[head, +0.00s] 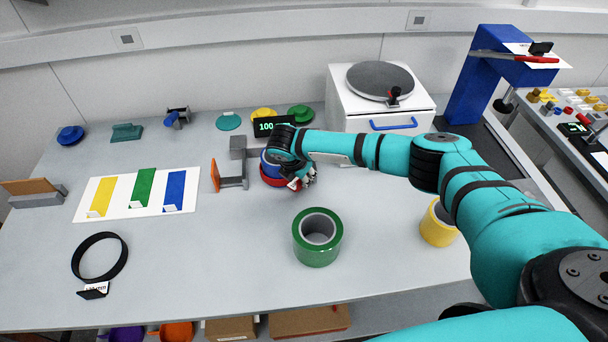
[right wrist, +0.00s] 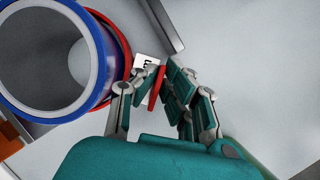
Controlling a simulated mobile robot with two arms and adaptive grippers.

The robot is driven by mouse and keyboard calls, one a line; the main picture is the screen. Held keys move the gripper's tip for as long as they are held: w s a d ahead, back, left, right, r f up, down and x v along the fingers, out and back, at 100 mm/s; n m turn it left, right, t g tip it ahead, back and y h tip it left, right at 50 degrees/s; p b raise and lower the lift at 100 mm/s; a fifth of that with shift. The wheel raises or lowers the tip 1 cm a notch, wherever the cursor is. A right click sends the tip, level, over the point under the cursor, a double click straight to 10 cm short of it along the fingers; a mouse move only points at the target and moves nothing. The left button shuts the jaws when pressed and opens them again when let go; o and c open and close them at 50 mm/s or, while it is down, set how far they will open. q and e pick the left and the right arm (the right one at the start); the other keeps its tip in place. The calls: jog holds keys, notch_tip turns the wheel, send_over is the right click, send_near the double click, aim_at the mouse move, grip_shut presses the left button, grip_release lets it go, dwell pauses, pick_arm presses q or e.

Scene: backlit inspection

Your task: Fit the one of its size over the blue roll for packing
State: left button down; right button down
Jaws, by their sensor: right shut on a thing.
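The blue roll (head: 266,163) stands at the middle of the table, partly hidden by my right gripper. In the right wrist view the blue roll (right wrist: 98,98) shows its pale open core. A red band (head: 279,183) curves round the visible side of the roll, low down; it also shows in the right wrist view (right wrist: 128,48). I cannot see whether it encircles the roll fully. My right gripper (head: 300,182) is shut on the red band's tab (right wrist: 156,88), beside the roll. A black band (head: 122,262) with a white tag lies at front left. My left gripper is out of view.
A green roll (head: 302,246) and a yellow roll (head: 437,232) stand on the table. A white board (head: 122,208) with coloured strips lies left. A small stand with an orange plate (head: 215,176) is close left of the blue roll. A scale display (head: 273,126) stands behind.

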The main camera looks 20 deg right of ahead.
jog(key=shift+f+b, duration=0.45)
jog(key=shift+f, duration=0.4)
jog(key=c, duration=1.4)
grip_release()
jog(key=shift+a+r, duration=0.1)
jog(key=shift+r, duration=0.1)
jog(key=v, duration=1.1)
jog(key=shift+r, duration=0.3)
